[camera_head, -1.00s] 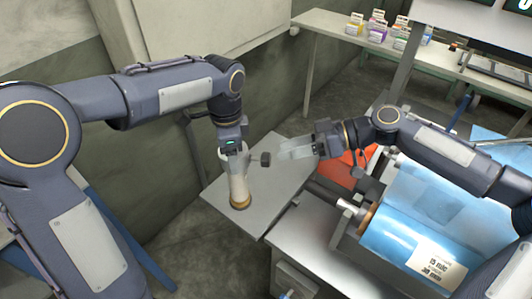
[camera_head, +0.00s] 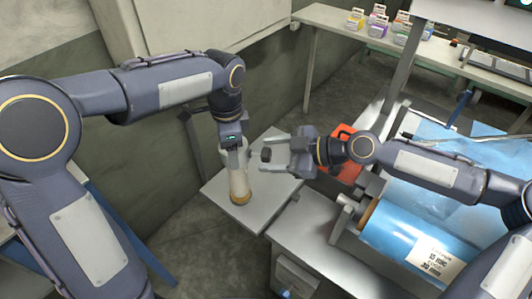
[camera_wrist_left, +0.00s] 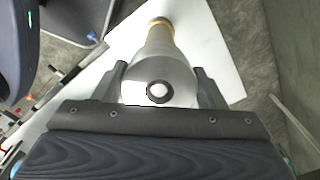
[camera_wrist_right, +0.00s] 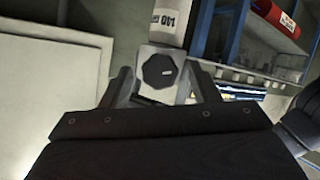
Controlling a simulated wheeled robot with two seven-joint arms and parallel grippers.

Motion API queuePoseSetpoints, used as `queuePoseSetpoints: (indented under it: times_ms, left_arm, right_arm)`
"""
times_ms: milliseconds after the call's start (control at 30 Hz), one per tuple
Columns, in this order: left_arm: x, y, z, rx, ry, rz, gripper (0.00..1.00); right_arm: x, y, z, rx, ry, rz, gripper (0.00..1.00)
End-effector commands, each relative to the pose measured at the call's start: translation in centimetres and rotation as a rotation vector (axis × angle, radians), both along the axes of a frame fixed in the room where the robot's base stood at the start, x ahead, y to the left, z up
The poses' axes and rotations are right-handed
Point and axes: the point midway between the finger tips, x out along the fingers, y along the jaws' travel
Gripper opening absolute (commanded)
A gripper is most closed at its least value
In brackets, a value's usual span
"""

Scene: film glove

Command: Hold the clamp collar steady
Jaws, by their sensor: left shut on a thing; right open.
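The grey clamp collar (camera_wrist_left: 150,72) sits at the top of a pale upright tube (camera_head: 239,183) with a brown-yellow ring at its foot. My left gripper (camera_head: 233,150) is shut on the collar from above; its fingers lie on both sides in the left wrist view. A dark many-sided knob (camera_head: 266,154) sticks out of the collar towards my right gripper (camera_head: 273,154). The right gripper is open, with its fingers on either side of the knob. The right wrist view shows the knob (camera_wrist_right: 158,71) between the fingers, with gaps on both sides.
The tube stands on a pale grey board (camera_head: 271,200). Right of it, a blue film roll (camera_head: 392,231) lies on a machine beneath my right arm. A red-orange object (camera_head: 345,168) sits behind my right wrist. A shelf (camera_head: 335,23) with several small boxes stands behind.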

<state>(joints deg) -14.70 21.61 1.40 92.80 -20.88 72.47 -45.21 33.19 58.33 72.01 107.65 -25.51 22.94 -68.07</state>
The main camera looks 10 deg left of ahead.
Motion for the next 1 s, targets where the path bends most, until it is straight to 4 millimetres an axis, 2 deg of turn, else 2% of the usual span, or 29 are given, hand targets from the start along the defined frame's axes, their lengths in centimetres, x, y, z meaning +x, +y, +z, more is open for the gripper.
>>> queuePoseSetpoints:
  times_ms: [200,467,833,1000]
  left_arm:
    - [-0.1,-0.5,-0.1,-0.009,0.001,-0.007,0.25]
    - [-0.1,-0.5,-0.1,-0.008,0.001,-0.007,0.25]
    - [-0.1,-0.5,-0.1,-0.008,0.001,-0.007,0.25]
    - [-0.1,-0.5,-0.1,-0.008,0.002,-0.007,0.25]
  right_arm:
    - [0.2,1.6,-0.6,0.001,0.0,0.001,0.55]
    - [0.2,1.6,-0.7,0.0,0.001,0.0,0.55]
    - [0.2,1.6,-0.7,0.0,0.001,0.0,0.11]
    - [0.2,1.6,-0.7,0.0,0.009,-0.002,0.1]
